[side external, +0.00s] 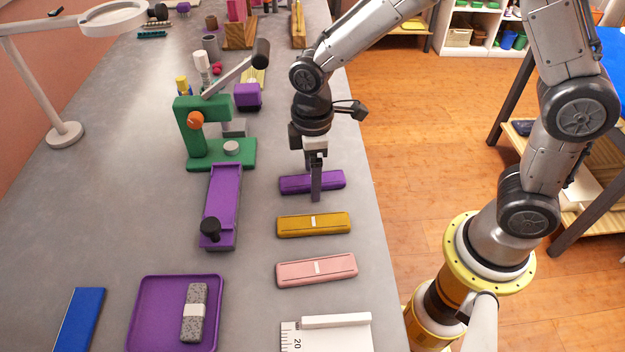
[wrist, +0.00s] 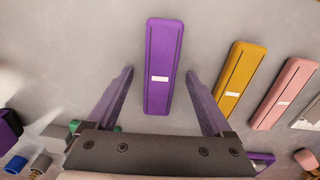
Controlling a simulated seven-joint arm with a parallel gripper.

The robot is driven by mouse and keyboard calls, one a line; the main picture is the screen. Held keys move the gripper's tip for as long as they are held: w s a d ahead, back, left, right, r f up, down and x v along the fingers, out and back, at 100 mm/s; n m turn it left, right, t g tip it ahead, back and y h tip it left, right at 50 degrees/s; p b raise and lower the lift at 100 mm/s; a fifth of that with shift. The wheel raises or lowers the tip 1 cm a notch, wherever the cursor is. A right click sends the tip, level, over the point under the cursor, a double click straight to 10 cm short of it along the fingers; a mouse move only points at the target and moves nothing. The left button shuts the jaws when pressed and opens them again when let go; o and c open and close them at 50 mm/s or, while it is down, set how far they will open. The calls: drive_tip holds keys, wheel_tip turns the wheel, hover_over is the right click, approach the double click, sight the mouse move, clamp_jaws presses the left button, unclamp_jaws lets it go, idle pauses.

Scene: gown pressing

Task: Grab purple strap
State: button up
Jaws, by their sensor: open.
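The purple strap (side external: 330,181) is a long folded bar with a small white label, lying on the grey table. It is the farthest of three similar bars in the side external view. In the wrist view the purple strap (wrist: 160,60) lies lengthwise between my finger lines, its near end between the fingertips. My gripper (side external: 316,190) is over the strap, pointing down, with a finger hiding part of it. In the wrist view my gripper (wrist: 160,78) is open and empty, one finger on each side of the strap with gaps. I cannot tell its exact height above the table.
A mustard bar (side external: 295,226) and a pink bar (side external: 335,268) lie nearer the camera. A green press (side external: 190,145) and a purple sliding board (side external: 222,190) stand left. A purple tray (side external: 150,315) holds a grey speckled bar (side external: 194,330). The table's right edge is close.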

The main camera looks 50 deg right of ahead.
clamp_jaws()
drive_tip(key=shift+r, duration=0.2)
